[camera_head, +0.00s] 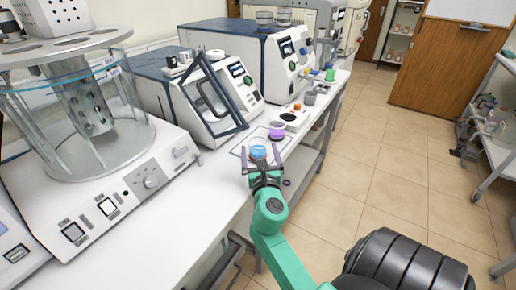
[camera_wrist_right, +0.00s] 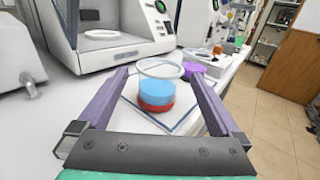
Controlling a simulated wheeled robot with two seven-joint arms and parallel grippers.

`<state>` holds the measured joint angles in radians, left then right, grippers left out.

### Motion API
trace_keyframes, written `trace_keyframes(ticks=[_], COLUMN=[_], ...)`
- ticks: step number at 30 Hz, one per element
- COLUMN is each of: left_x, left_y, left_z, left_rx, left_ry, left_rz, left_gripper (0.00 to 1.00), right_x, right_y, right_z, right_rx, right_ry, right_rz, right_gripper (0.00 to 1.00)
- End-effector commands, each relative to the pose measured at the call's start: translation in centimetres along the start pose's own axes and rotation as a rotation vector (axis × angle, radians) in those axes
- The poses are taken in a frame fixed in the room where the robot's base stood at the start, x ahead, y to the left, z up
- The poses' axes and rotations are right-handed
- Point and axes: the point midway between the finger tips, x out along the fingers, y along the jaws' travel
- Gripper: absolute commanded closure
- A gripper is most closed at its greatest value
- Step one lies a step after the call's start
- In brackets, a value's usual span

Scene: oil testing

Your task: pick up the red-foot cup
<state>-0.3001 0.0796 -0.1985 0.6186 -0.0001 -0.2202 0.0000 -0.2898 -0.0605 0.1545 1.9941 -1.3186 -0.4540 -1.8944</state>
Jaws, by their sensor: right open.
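The red-foot cup (camera_wrist_right: 155,98) is a clear cup with blue contents and a red base. It stands upright on a square glass-like plate (camera_wrist_right: 128,98) on the bench. In the head view the cup (camera_head: 258,149) shows blue with a clear rim, and its red foot is hidden by my gripper. My right gripper (camera_head: 263,160) is open, and in the wrist view its two purple fingers (camera_wrist_right: 161,85) lie on either side of the cup, apart from it. My left gripper is not in view.
A purple-topped item (camera_head: 277,133) sits just beyond the cup. Behind the plate stands a machine with a tilted dark frame (camera_head: 215,97). A large glass-cylinder apparatus (camera_head: 150,182) fills the left bench. The bench edge and open floor (camera_head: 375,165) lie to the right.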

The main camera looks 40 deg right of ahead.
Motion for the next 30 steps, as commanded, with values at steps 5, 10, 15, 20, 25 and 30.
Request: trace_keyframes(ticks=[5, 10, 15, 20, 25, 30], left_x=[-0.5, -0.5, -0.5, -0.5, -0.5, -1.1], left_y=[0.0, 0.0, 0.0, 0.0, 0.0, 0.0], left_z=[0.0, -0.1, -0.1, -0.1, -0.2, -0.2], left_rx=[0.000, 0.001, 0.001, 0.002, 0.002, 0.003], left_ry=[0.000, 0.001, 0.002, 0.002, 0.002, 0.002], left_rz=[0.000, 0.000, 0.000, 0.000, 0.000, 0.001], left_gripper=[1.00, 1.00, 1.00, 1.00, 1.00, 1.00], right_x=[3.3, 3.7, 3.7, 3.6, 3.6, 3.6], right_y=[0.1, 0.0, 0.1, 0.1, 0.1, 0.1], right_z=[0.1, -0.1, -0.1, -0.1, -0.1, 0.8], right_rx=[0.002, 0.002, 0.002, 0.002, 0.002, 0.003], right_ry=[-0.002, 0.000, 0.000, 0.000, 0.000, -0.001], right_rz=[-0.001, -0.001, -0.001, -0.001, -0.001, 0.000], right_gripper=[0.00, 0.00, 0.38, 0.89, 0.89, 0.89])
